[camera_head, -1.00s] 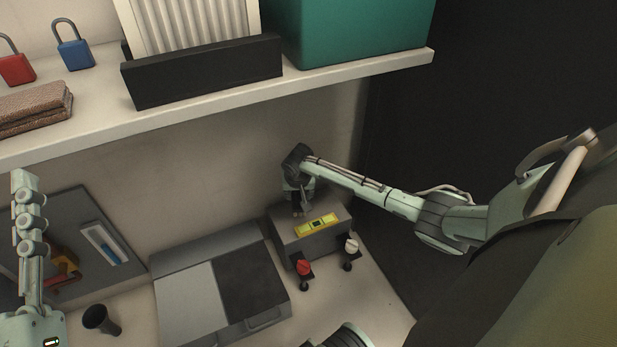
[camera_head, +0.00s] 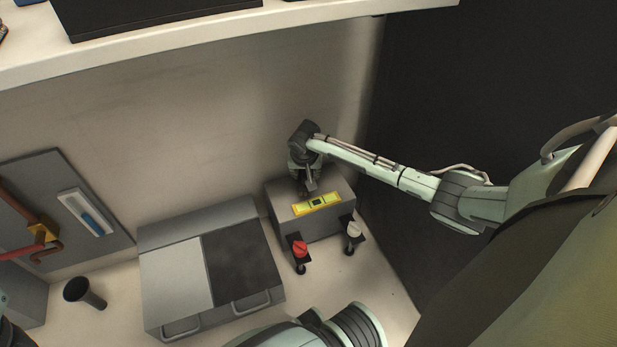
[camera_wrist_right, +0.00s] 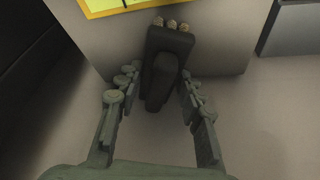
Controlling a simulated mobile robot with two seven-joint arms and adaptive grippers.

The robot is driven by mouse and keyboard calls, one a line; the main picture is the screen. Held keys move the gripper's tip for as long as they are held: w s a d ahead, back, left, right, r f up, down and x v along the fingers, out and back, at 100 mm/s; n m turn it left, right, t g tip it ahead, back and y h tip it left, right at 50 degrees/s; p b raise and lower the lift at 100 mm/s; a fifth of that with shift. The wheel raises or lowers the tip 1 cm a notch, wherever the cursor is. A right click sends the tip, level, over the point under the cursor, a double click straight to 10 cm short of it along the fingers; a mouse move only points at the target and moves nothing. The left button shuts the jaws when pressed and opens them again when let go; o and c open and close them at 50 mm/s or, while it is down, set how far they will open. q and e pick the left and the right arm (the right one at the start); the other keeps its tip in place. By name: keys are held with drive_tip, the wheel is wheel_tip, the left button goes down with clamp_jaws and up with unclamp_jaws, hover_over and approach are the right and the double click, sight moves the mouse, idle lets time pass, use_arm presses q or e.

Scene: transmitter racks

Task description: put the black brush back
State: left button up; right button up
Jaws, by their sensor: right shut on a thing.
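My right gripper (camera_head: 307,190) points down over the back of a grey box (camera_head: 338,227) in the head view. In the right wrist view the gripper (camera_wrist_right: 160,82) is shut on a dark object, which I take for the black brush (camera_wrist_right: 165,55). It has a dark block with several pale, round tuft-like ends at its far end. The brush lies across the view of the box (camera_wrist_right: 215,52); I cannot tell whether they touch. In the head view the brush is mostly hidden by the gripper. My left gripper is not in view.
The box bears a yellow label (camera_head: 317,204), with a red knob-like piece (camera_head: 300,248) and a white one (camera_head: 353,230) in front. A grey case (camera_head: 175,285) and a dark cup (camera_head: 85,293) stand left. A shelf (camera_head: 210,35) overhangs; a dark wall is right.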

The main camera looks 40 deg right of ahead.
drive_tip(key=shift+f, duration=0.35)
drive_tip(key=shift+r, duration=0.15)
drive_tip(key=o, duration=1.1)
drive_tip(key=shift+f, duration=0.25)
